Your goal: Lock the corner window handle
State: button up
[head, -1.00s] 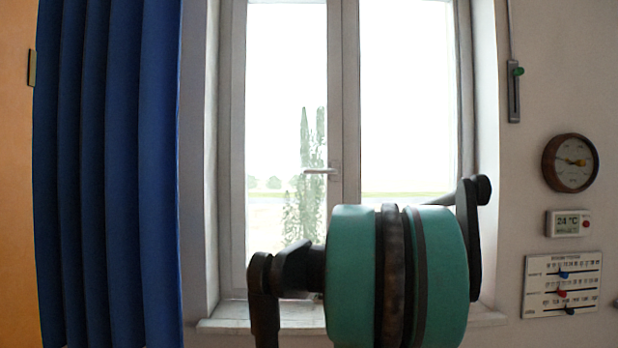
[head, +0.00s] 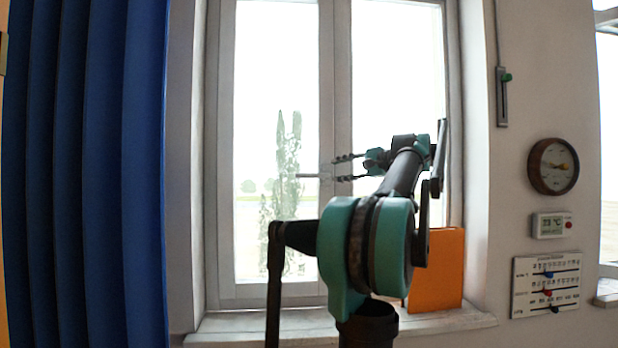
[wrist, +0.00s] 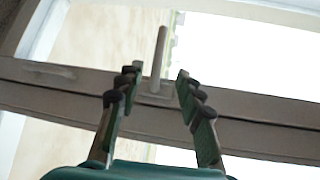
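The window handle (head: 308,176) is a pale lever on the middle frame bar of the two-pane window (head: 335,60). It lies level, pointing left in the head view. In the wrist view the handle (wrist: 158,58) stands out between and beyond the fingertips, with its base plate on the frame. My gripper (head: 343,168) is open, just right of the handle in the head view. In the wrist view my gripper (wrist: 158,76) has its fingers spread on either side of the handle, not closed on it. I cannot tell how far the tips are from the frame.
An orange panel-like object (head: 437,270) stands on the sill (head: 465,318) at the right. A blue curtain (head: 85,170) hangs at the left. A round gauge (head: 553,166), a small display (head: 551,225) and a slider board (head: 546,284) are on the right wall. Another window shows at the right edge.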

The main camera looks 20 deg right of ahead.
aim_at(312, 175)
jog(key=x, duration=1.2)
jog(key=shift+w+a+f, duration=0.15)
jog(key=shift+w, duration=0.15)
grip_shut()
